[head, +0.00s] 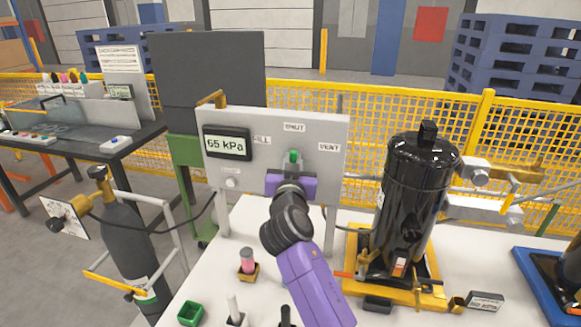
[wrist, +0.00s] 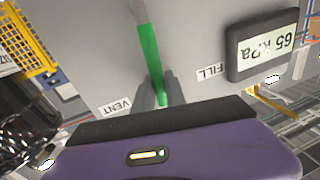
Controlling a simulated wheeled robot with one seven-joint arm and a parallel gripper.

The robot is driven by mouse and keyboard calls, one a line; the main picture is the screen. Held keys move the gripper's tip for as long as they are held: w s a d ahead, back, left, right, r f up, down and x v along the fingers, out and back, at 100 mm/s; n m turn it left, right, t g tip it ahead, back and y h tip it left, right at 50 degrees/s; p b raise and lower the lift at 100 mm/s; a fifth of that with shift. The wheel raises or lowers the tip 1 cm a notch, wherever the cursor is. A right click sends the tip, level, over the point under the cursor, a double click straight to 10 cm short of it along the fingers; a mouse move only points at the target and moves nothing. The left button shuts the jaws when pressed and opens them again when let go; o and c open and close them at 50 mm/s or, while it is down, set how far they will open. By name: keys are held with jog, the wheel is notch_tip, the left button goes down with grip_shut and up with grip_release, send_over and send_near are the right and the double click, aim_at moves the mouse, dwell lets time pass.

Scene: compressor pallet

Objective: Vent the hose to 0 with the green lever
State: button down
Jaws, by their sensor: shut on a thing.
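The green lever (head: 293,157) is on the grey panel (head: 325,170), roughly upright below the SHUT label (head: 294,127). FILL is to its left and VENT (head: 329,148) to its right. The panel's display (head: 227,143) reads 65 kPa. My gripper (head: 291,172) is at the panel, its body hiding the lever's lower part in the head view. In the upside-down wrist view, the green lever (wrist: 150,58) runs down between the two grey fingers of my gripper (wrist: 159,92), which are shut on its end. A hose (head: 195,222) runs from the cylinder toward the panel.
A black compressor tank (head: 415,205) stands on a yellow base right of my arm. A white table (head: 225,275) carries a green box (head: 190,313) and small parts in front. A dark gas cylinder (head: 130,250) stands left. Yellow fencing (head: 390,110) is behind.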

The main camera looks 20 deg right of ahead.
jog(key=d+m+b, duration=0.1)
jog(key=b, duration=0.3)
jog(key=s+d+f+m+b, duration=0.1)
jog(key=m+b, duration=0.1)
jog(key=b, duration=0.1)
jog(key=s+d+f+m+b, duration=0.1)
jog(key=b, duration=0.3)
jog(key=shift+d+m+t+h+b, duration=0.1)
jog(key=shift+m+t+h+b, duration=0.2)
jog(key=shift+m, duration=0.1)
jog(key=m+b, duration=0.1)
jog(key=b, duration=0.1)
jog(key=s+d+f+m+b, duration=0.1)
jog(key=b, duration=0.2)
jog(key=d+m+b, duration=0.1)
jog(key=m+b, duration=0.1)
jog(key=b, duration=0.1)
jog(key=shift+s+d+f+h, duration=0.1)
jog(key=shift+s+f+h, duration=0.15)
jog(key=shift+h, duration=0.15)
jog(key=shift+d+m+b, duration=0.15)
jog(key=shift+m+b, duration=0.25)
jog(key=shift+b, duration=0.05)
jog(key=c, duration=1.4)
grip_release()
jog(key=shift+o, duration=0.2)
jog(key=shift+s, duration=0.1)
